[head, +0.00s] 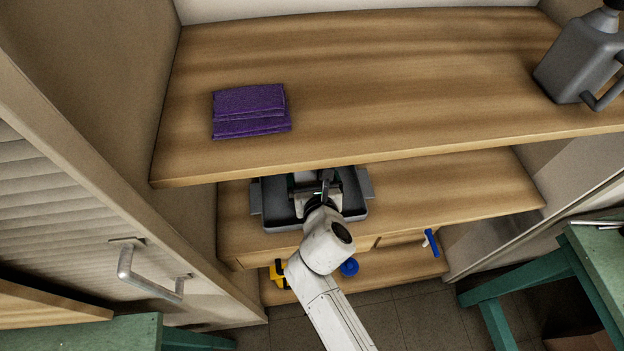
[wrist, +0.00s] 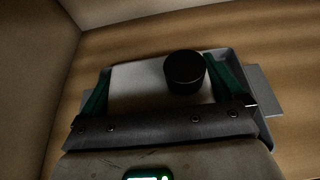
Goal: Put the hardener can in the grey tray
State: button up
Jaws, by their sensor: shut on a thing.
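The grey tray (head: 258,215) sits on the middle shelf, with a handle at each side. Its rim also shows in the wrist view (wrist: 228,55). My gripper (wrist: 165,80) is over the tray, its green fingers shut on a pale, box-shaped can with a round black cap, which I take for the hardener can (wrist: 135,85). The can lies between the fingers, within the tray's outline as seen from the wrist. Its underside is hidden, so I cannot tell whether it touches the tray floor. In the head view my wrist and the upper shelf hide most of the gripper (head: 318,185).
The upper shelf (head: 370,90) overhangs the tray and holds a folded purple cloth (head: 250,110) and a grey jug (head: 580,58). Below are a yellow item (head: 279,273) and a blue item (head: 349,267). The middle shelf (head: 450,195) is clear right of the tray.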

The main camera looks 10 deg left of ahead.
jog(key=shift+f, duration=0.3)
jog(key=shift+f, duration=0.2)
jog(key=o, duration=1)
jog(key=shift+o, duration=0.2)
jog(key=shift+r, duration=0.1)
jog(key=shift+s+r, duration=0.1)
jog(key=shift+s, duration=0.1)
jog(key=p+v, duration=0.1)
jog(key=v, duration=1)
jog(key=shift+s, duration=0.35)
jog(key=shift+d, duration=0.15)
